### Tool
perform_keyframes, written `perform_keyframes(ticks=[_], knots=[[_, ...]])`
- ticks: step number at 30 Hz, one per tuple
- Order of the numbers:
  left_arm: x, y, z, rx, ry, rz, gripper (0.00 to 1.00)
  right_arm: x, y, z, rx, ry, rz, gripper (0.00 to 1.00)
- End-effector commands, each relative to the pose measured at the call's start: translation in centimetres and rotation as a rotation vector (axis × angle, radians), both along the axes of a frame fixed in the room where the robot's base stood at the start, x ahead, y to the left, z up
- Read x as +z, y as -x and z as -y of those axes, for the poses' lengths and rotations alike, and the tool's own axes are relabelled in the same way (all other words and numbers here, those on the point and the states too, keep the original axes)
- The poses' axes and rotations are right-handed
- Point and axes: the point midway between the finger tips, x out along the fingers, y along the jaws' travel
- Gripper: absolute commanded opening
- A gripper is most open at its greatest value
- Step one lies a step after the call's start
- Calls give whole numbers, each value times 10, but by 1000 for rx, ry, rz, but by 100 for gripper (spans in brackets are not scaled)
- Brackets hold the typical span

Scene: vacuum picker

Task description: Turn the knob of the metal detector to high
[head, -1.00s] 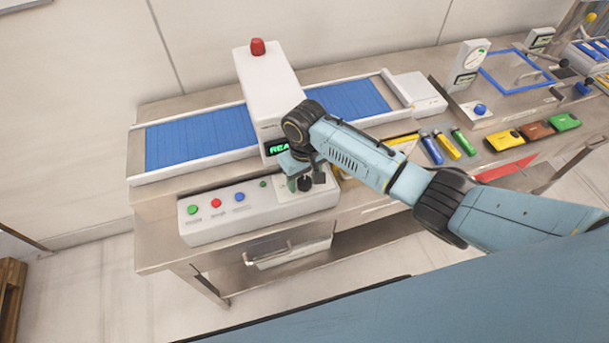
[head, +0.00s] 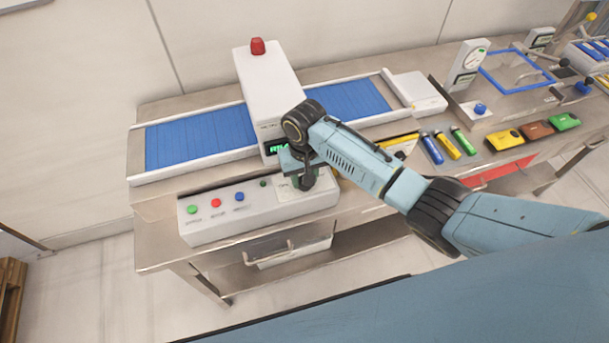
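The metal detector is a white tower (head: 267,85) with a red lamp on top, standing over a blue conveyor belt. Its small display (head: 276,148) shows green characters, partly covered by my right arm. In front is a white control panel (head: 255,215) with green, red and blue buttons and a small dark green spot. My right gripper (head: 303,183) points down over the right end of this panel, where the knob is. The gripper hides the knob, and I cannot tell whether the fingers touch or grip it. My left gripper is out of view.
My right arm crosses the table from the right. Several coloured tubes (head: 447,145) and yellow, brown and green packs (head: 535,132) lie to the right. A drawer with a handle (head: 268,253) is below the panel.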

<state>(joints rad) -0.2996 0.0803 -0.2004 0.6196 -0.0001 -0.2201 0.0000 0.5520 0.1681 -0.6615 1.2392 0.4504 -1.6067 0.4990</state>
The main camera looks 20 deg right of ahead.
Motion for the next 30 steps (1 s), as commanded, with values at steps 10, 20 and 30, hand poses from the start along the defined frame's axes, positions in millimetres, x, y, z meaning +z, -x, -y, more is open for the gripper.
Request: perform_keyframes(ticks=[10,20,30], knots=[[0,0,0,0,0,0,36,1,0,-1,-293,-2,1,11],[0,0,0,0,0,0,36,1,-1,0,-485,-2,2,11],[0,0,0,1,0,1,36,2,-2,0,-550,-1,4,11]])
